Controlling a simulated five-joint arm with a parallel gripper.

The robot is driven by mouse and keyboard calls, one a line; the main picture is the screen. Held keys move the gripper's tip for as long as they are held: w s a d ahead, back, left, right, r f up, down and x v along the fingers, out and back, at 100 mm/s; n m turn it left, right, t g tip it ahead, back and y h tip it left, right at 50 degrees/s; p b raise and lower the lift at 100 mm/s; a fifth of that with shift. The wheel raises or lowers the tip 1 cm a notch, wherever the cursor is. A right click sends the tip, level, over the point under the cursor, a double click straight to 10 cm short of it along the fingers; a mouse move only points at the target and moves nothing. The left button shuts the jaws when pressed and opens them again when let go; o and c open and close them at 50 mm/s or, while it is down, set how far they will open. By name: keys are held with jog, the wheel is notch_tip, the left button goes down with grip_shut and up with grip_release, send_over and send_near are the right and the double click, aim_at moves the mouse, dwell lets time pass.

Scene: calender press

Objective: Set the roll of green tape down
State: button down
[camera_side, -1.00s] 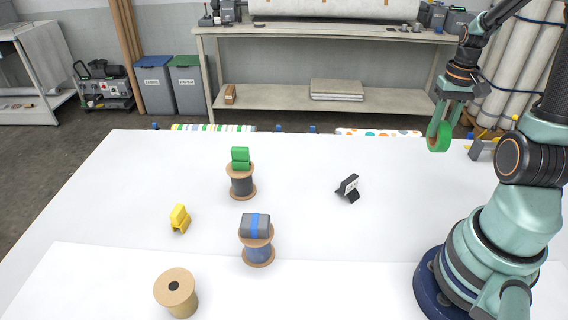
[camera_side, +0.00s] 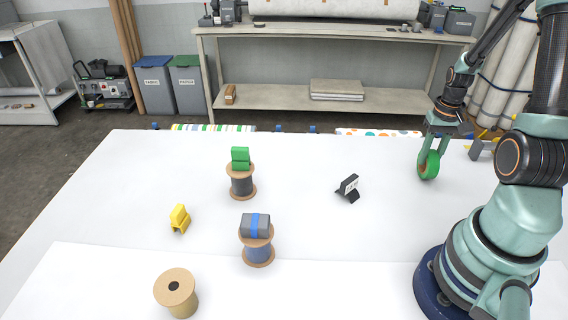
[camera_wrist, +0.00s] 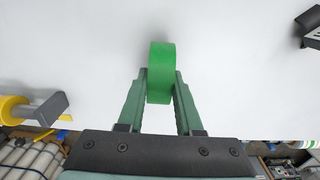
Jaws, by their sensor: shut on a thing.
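The roll of green tape (camera_side: 429,166) is upright on its edge between the fingers of my gripper (camera_side: 432,158), at the right side of the white table (camera_side: 320,220). In the wrist view the green roll (camera_wrist: 161,72) sits between both fingertips of my gripper (camera_wrist: 161,85), which is shut on it. The roll is low over the table, with a faint shadow beside it in the wrist view. I cannot tell whether its lower edge touches the surface.
A black label stand (camera_side: 348,188) is left of the roll. Farther left are a spool with green blocks (camera_side: 241,183), a spool with a grey-blue block (camera_side: 257,246), a yellow clip (camera_side: 180,219) and a tan spool (camera_side: 177,293). The table around the roll is clear.

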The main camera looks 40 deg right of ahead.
jog(key=shift+f, duration=0.15)
jog(key=c, duration=0.6)
grip_release()
notch_tip(320, 180, up, 12)
jog(key=w+a+r+n+t, duration=0.2)
jog(key=a+r+n, duration=0.1)
jog(key=a, duration=0.6)
jog(key=w+a+r+n+t, duration=0.1)
jog(key=w+a+r+n, duration=0.1)
jog(key=a, duration=0.6)
jog(key=w+a+r+n+t, duration=0.2)
jog(key=w+a+r+n, duration=0.1)
jog(key=a, duration=0.6)
jog(key=shift+a+r+n+t, duration=0.3)
jog(key=shift+r+n, duration=0.2)
jog(key=shift+r, duration=0.05)
